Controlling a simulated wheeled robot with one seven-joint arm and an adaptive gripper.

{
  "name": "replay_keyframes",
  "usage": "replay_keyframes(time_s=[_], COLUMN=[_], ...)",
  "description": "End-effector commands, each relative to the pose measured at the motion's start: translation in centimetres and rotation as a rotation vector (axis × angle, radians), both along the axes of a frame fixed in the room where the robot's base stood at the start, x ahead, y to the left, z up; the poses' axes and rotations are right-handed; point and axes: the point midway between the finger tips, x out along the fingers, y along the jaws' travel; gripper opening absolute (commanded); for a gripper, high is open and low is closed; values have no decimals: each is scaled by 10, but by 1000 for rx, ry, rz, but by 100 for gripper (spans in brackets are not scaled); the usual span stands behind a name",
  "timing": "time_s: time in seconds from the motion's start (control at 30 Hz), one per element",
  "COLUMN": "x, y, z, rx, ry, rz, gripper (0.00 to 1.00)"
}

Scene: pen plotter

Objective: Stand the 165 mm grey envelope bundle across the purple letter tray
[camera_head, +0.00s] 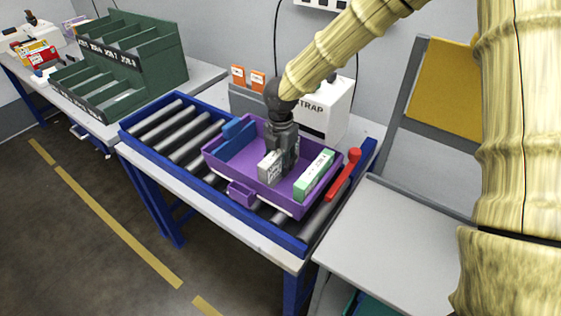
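The purple letter tray (215,163) sits on the roller conveyor. My gripper (280,165) reaches down into the tray from above. A grey bundle (268,166) stands upright in the tray at the left of my fingers, touching or very close to them. My fingers partly hide it, and I cannot tell whether they are shut on it. A mint-green bundle with a white label (314,175) stands in the tray to the right of my gripper. A blue piece (236,138) is in the left part of the tray.
A red lever (345,174) stands at the conveyor's right end. A white strap box (325,110) is behind the tray. The conveyor's blue rail (240,220) runs along the front. The left rollers (185,142) and the grey table (385,240) are clear. A green sorting rack (125,65) stands at the far left.

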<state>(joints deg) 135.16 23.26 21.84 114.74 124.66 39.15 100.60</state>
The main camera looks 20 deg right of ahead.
Motion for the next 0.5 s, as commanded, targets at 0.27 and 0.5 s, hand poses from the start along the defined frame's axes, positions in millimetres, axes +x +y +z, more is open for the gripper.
replay_keyframes(time_s=[0.27,0.5], x=[0,0], y=[0,0], z=[1,12], rx=[0,0], ry=[0,-1], rz=[0,0], gripper=[50,50])
